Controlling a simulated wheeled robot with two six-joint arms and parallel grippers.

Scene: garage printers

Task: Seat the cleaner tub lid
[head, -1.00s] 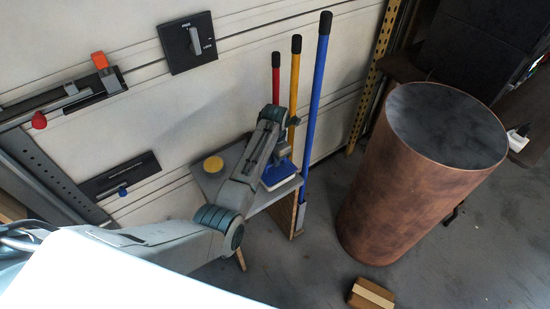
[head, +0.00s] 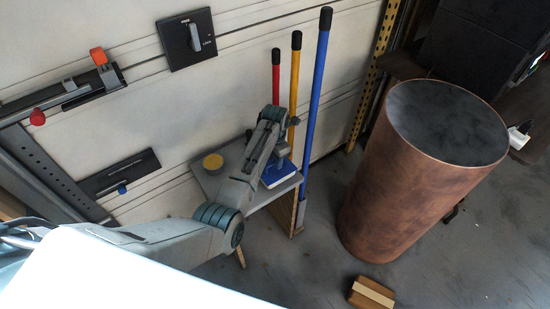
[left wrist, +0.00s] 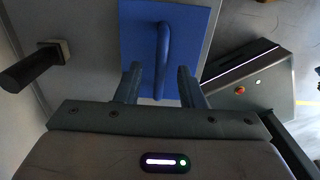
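The blue lid (head: 283,176) is a flat square plate on the grey table top, near its right edge. In the left wrist view the blue lid (left wrist: 202,20) carries a raised blue bar handle (left wrist: 162,55). My left gripper (head: 281,152) is above the lid. In the left wrist view my left gripper (left wrist: 159,76) is open, with one finger on each side of the handle's near part and gaps to it. I cannot tell whether a tub is under the lid. My right gripper is not in view.
A large copper-coloured drum (head: 400,180) stands right, and a small wooden block (head: 371,294) lies on the floor.

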